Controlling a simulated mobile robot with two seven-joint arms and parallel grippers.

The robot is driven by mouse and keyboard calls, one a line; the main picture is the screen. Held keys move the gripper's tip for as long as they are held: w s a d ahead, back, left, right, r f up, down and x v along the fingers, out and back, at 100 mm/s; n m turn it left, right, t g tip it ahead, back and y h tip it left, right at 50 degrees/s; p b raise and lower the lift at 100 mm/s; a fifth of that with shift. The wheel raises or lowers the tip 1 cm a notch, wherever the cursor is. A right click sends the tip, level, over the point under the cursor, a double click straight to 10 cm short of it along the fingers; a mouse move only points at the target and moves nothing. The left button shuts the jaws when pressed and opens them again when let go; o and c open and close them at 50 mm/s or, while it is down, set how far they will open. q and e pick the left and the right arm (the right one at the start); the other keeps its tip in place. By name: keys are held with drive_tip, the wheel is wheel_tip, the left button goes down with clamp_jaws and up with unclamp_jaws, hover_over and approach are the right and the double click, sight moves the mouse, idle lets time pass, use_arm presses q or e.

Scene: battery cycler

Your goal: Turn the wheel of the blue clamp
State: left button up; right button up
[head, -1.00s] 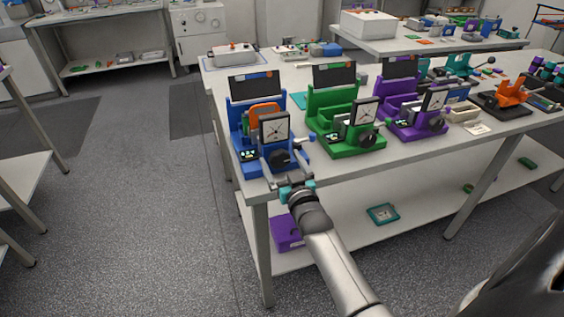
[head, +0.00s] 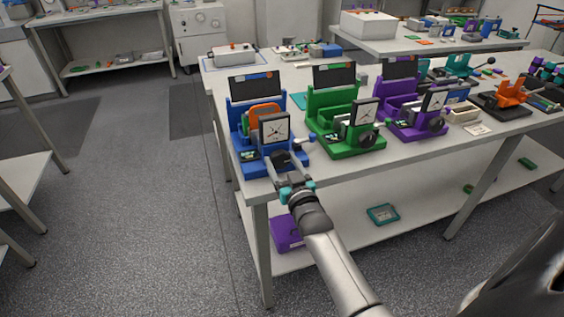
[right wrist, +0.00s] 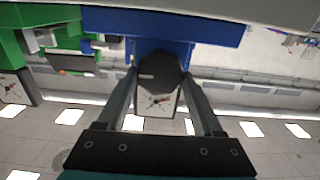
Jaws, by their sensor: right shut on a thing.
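The blue clamp (head: 240,128) stands at the near left corner of the table. It has an orange piece (head: 262,112) in it and a square dial (head: 274,128) on its front. Its dark wheel (head: 282,157) faces the table's front edge. My right gripper (head: 290,172) reaches in from the front and is shut on the wheel. My left gripper is not in view.
A green clamp (head: 330,112) and a purple clamp (head: 392,108) stand to the right on the same table (head: 400,152). A purple box (head: 286,233) and a teal tray (head: 383,214) lie on the lower shelf. The floor at left is clear.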

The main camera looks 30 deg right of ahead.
drive_tip(key=shift+m, duration=0.3)
drive_tip(key=m+p, duration=0.1)
drive_tip(key=m, duration=0.2)
drive_tip(key=shift+d+m+p, duration=0.1)
drive_tip(key=shift+m+p, duration=0.2)
drive_tip(key=shift+m, duration=0.1)
drive_tip(key=m, duration=0.2)
drive_tip(key=shift+d+f+m, duration=0.1)
drive_tip(key=shift+m, duration=0.2)
drive_tip(key=m, duration=0.2)
drive_tip(key=shift+m, duration=0.4)
drive_tip(key=m, duration=0.2)
drive_tip(key=shift+f+m, duration=0.15)
drive_tip(key=shift+m, duration=0.25)
drive_tip(key=m, duration=0.3)
drive_tip(key=shift+d+f+m, duration=0.1)
drive_tip(key=shift+m, duration=0.2)
drive_tip(key=m+b, duration=0.2)
drive_tip(key=m, duration=0.4)
drive_tip(key=shift+f, duration=0.1)
drive_tip(key=shift+m, duration=0.3)
